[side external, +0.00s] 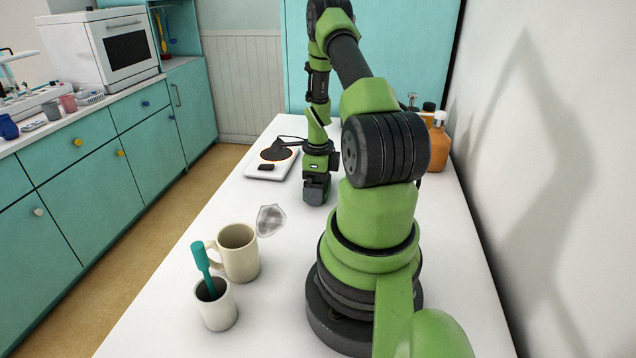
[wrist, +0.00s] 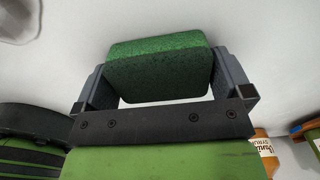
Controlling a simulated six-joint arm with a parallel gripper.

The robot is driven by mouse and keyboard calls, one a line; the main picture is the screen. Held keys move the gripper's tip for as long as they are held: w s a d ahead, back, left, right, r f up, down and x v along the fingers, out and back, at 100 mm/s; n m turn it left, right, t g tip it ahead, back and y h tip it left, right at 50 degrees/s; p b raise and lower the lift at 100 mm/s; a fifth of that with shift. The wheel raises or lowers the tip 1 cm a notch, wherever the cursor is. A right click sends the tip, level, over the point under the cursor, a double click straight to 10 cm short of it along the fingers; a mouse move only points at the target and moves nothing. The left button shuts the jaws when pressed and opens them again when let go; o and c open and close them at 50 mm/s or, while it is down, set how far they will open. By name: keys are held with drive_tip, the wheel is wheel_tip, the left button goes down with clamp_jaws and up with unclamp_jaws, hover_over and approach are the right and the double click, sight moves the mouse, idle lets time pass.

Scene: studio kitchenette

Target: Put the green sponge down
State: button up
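The green sponge (wrist: 158,70) lies between the two grey fingers of my gripper (wrist: 165,82) in the wrist view, with a finger against each side. In the side external view my gripper (side external: 316,190) points down, low over the white table (side external: 330,225) or at its surface. Whether the sponge touches the table I cannot tell.
A clear faceted object (side external: 270,220), a beige mug (side external: 240,255) and a cup (side external: 217,312) holding a teal-handled tool are nearer. An amber bottle (side external: 438,148) stands right.

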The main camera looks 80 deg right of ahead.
drive_tip(key=shift+r, duration=0.1)
wheel_tip(320, 180, up, 12)
drive_tip(key=w+a+r+n+t+h, duration=0.1)
drive_tip(key=w+a+r+n+t, duration=0.1)
drive_tip(key=w+a+r+n, duration=0.6)
drive_tip(key=a+r+n+t, duration=0.2)
drive_tip(key=a+r+n, duration=0.5)
drive_tip(key=a+n, duration=0.15)
drive_tip(key=s+a+r+n+t+y, duration=0.1)
drive_tip(key=s+a+r+n, duration=0.1)
drive_tip(key=a+n, duration=0.5)
drive_tip(key=s+a+r+n+t+y, duration=0.2)
drive_tip(key=s+a+n, duration=0.2)
drive_tip(key=a+n, duration=0.4)
drive_tip(key=shift+d+n, duration=0.1)
drive_tip(key=shift+n, duration=0.15)
